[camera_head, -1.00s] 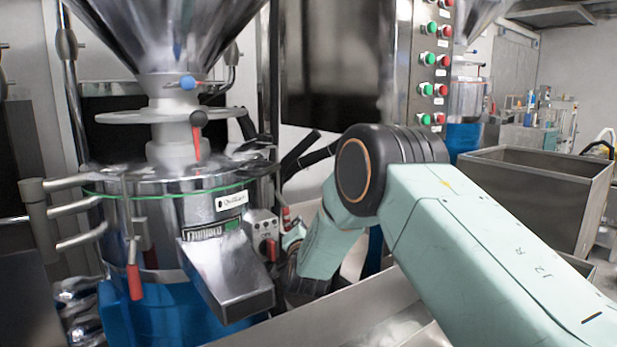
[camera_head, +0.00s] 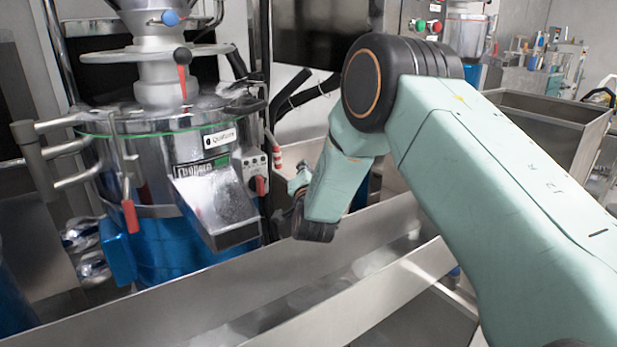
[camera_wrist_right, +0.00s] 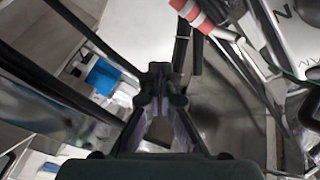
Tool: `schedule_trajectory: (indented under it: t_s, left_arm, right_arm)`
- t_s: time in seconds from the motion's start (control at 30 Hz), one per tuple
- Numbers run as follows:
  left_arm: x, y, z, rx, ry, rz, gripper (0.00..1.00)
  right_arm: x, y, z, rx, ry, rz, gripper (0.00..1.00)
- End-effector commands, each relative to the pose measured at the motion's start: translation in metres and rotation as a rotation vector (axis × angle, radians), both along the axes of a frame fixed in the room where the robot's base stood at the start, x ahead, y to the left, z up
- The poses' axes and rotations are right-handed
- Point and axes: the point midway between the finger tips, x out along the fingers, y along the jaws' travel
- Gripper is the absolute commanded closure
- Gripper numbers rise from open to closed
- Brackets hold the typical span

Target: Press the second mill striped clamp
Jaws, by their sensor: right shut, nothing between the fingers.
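The striped clamp (camera_head: 277,157) shows as a small red-and-white handle at the right side of the steel mill (camera_head: 160,160) in the head view. In the right wrist view a red-and-white striped handle (camera_wrist_right: 192,14) lies at the top, ahead and a little right of my fingertips. My right gripper (camera_wrist_right: 163,78) is shut and empty, pointing toward the mill side, with a visible gap to the handle. In the head view my own right wrist and forearm hide most of the gripper. My left gripper is in neither view.
A spout (camera_head: 216,205) juts from the mill front. A long steel trough (camera_head: 190,300) runs below my right arm. A control box with a red knob (camera_head: 252,172) sits left of the clamp. A steel bin (camera_head: 545,120) stands at right.

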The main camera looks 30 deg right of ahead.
Motion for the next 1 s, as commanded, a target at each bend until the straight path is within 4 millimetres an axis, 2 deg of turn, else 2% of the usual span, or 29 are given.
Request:
schedule_trajectory:
  t_s: [0.2,0.4,1.0]
  left_arm:
    - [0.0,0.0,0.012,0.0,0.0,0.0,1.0]
    - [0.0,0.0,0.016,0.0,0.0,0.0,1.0]
    - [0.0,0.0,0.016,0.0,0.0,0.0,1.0]
  right_arm:
    - [-0.03,0.017,0.002,0.0,0.002,0.001,1.0]
    - [-0.048,0.026,0.001,0.0,0.001,0.001,1.0]
    - [-0.054,0.026,0.0,0.0,-0.001,-0.001,1.0]
